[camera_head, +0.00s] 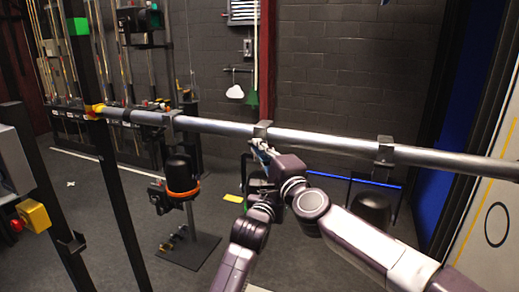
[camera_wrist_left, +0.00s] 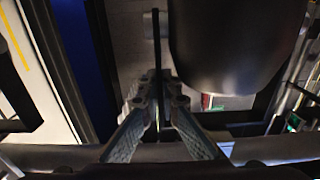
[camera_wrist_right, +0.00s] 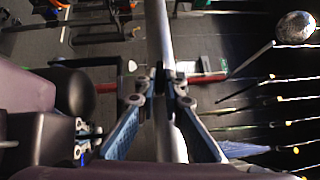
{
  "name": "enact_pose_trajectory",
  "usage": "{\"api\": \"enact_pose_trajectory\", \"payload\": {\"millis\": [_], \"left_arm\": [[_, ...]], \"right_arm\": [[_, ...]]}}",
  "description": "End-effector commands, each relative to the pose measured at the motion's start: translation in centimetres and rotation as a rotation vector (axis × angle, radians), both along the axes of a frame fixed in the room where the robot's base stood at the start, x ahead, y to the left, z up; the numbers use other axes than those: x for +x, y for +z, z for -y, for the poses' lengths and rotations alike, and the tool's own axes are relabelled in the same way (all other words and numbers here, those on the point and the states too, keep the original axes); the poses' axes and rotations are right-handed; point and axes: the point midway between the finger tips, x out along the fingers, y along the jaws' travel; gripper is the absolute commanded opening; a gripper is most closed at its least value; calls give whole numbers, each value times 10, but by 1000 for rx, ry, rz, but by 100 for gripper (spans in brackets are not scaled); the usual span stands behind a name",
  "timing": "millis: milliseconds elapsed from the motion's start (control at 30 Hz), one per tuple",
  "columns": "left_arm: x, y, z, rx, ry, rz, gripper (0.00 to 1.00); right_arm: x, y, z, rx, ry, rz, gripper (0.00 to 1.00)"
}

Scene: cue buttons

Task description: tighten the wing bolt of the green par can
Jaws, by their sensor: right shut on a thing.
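The green par can (camera_head: 251,187) hangs under the middle clamp (camera_head: 263,129) of the pipe, mostly hidden behind my arms; a little green shows. My right gripper (camera_head: 262,150) is just below that clamp. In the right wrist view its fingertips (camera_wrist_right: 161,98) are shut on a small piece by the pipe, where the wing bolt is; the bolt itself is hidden. My left gripper is lower, hidden behind its wrist in the head view. In the left wrist view its fingertips (camera_wrist_left: 160,98) sit either side of a thin dark bar beside a large dark can body (camera_wrist_left: 235,45); grip on it is unclear.
The metal pipe (camera_head: 330,141) crosses the whole view. An orange-banded par can (camera_head: 181,175) hangs left, and another dark can (camera_head: 373,208) hangs right under its own clamp (camera_head: 385,150). Black uprights stand at left. Both my arms are close together at the middle can.

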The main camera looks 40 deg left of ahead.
Motion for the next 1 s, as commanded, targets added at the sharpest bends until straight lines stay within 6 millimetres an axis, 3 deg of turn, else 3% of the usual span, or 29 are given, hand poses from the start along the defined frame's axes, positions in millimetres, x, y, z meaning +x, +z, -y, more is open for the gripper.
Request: {"api": "enact_pose_trajectory", "payload": {"millis": [233,267,400,767,1000], "left_arm": [[0,-1,0,0,0,-2,0],[0,-1,0,0,0,-2,0],[0,-1,0,0,0,-2,0],[0,-1,0,0,0,-2,0],[0,-1,0,0,1,-2,0]], "right_arm": [[-1,-1,-1,-1,2,-2,0],[-1,-1,-1,-1,2,-2,10],[-1,-1,-1,-2,2,-1,26],[-1,0,1,0,1,1,26],[-9,0,15,-1,2,6,26]]}}
